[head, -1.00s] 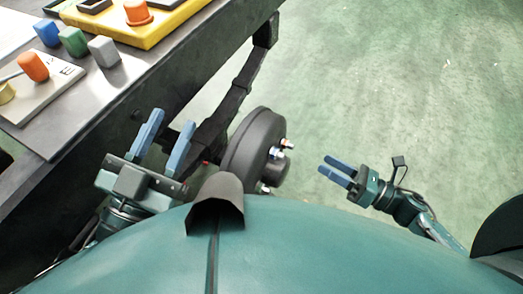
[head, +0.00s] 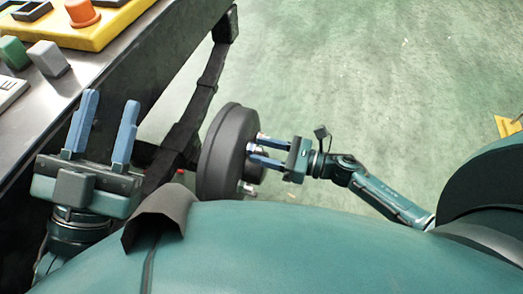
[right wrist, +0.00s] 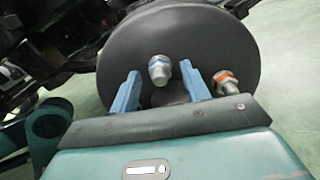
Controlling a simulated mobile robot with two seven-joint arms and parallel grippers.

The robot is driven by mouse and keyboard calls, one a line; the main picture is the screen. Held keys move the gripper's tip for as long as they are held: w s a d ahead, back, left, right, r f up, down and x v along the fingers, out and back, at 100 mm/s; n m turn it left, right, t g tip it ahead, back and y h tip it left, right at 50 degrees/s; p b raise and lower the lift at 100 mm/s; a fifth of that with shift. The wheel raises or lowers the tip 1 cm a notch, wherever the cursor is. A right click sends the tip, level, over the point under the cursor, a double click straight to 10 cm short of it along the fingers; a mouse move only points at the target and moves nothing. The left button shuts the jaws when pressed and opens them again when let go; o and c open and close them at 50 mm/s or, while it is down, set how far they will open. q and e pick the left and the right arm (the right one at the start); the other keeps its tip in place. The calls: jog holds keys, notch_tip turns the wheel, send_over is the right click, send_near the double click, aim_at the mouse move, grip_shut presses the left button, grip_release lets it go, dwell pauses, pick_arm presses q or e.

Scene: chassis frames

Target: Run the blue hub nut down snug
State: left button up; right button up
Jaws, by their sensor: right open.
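The dark round hub (head: 226,150) shows in the middle of the head view, with silver studs and nuts on its right-hand face. My right gripper (head: 249,150) is open at that face, coming from the right. In the right wrist view, a silver nut on a stud (right wrist: 159,69) shows between its two blue fingers (right wrist: 160,72), with a gap on each side. A second nut with an orange ring (right wrist: 226,80) sits just right of the right finger. No blue ring is clear on either nut. My left gripper (head: 107,97) is open and empty, left of the hub.
A grey workbench (head: 95,60) fills the upper left, with a yellow tray (head: 115,22), an orange knob piece (head: 82,13), a green block (head: 13,52) and a grey block (head: 48,58). A black axle beam (head: 200,95) runs behind the hub.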

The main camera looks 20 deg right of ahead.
pick_arm(q)
jog(key=shift+r+h, duration=0.3)
jog(key=shift+r, duration=0.05)
pick_arm(e)
jog(key=shift+w+a, duration=0.35)
jog(key=shift+a, duration=0.1)
jog(key=c, duration=1)
pick_arm(q)
jog(key=shift+a, duration=0.1)
pick_arm(e)
jog(key=shift+m, duration=0.4)
